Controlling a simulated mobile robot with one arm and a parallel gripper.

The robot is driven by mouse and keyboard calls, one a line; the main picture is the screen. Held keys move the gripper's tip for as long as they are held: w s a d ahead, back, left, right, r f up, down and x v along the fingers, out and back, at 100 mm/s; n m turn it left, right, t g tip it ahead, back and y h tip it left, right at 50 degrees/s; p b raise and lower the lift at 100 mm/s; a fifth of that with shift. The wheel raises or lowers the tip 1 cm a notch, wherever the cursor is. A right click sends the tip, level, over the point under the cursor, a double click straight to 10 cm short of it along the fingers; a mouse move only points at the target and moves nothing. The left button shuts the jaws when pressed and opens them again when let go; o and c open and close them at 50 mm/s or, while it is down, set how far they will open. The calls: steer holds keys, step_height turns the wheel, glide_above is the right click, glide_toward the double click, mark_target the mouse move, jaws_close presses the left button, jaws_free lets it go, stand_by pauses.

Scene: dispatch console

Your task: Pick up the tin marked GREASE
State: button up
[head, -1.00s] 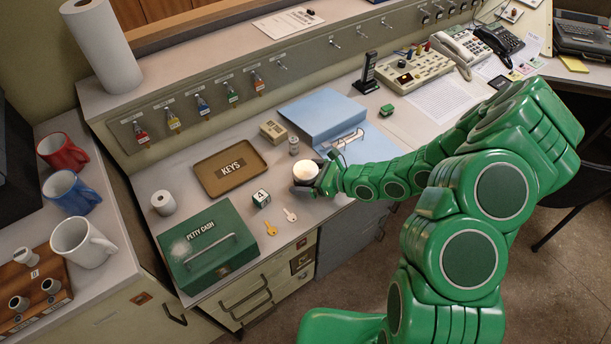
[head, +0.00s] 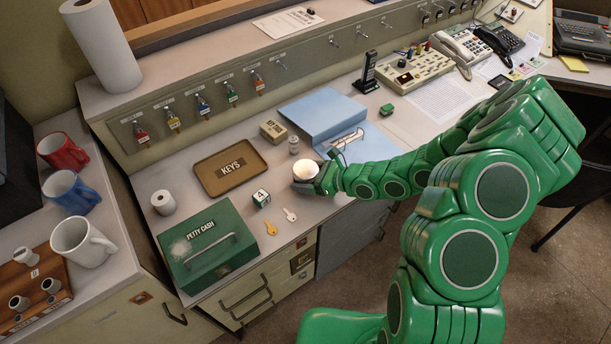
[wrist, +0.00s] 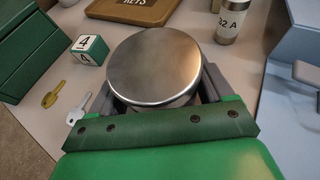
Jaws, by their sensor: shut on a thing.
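A round tin with a plain metal lid (wrist: 156,66) fills the middle of the wrist view, and it also shows in the head view (head: 306,170). My gripper (head: 318,182) is shut on this tin, with dark fingers on both sides of it in the wrist view (wrist: 160,100). The tin is upright, at or just above the desk near its front edge; I cannot tell whether it touches the desk. No marking shows on the lid, and the side of the tin is mostly hidden, so I cannot read GREASE on it.
A die-like cube (head: 261,198), a brass key (head: 271,227) and a silver key (head: 290,214) lie left of the tin. The green petty cash box (head: 208,246), KEYS tray (head: 230,168), small metal cylinder (head: 294,145) and blue binder (head: 322,112) stand around it.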

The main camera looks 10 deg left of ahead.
mark_target(306, 168)
steer(key=shift+r, duration=4.9)
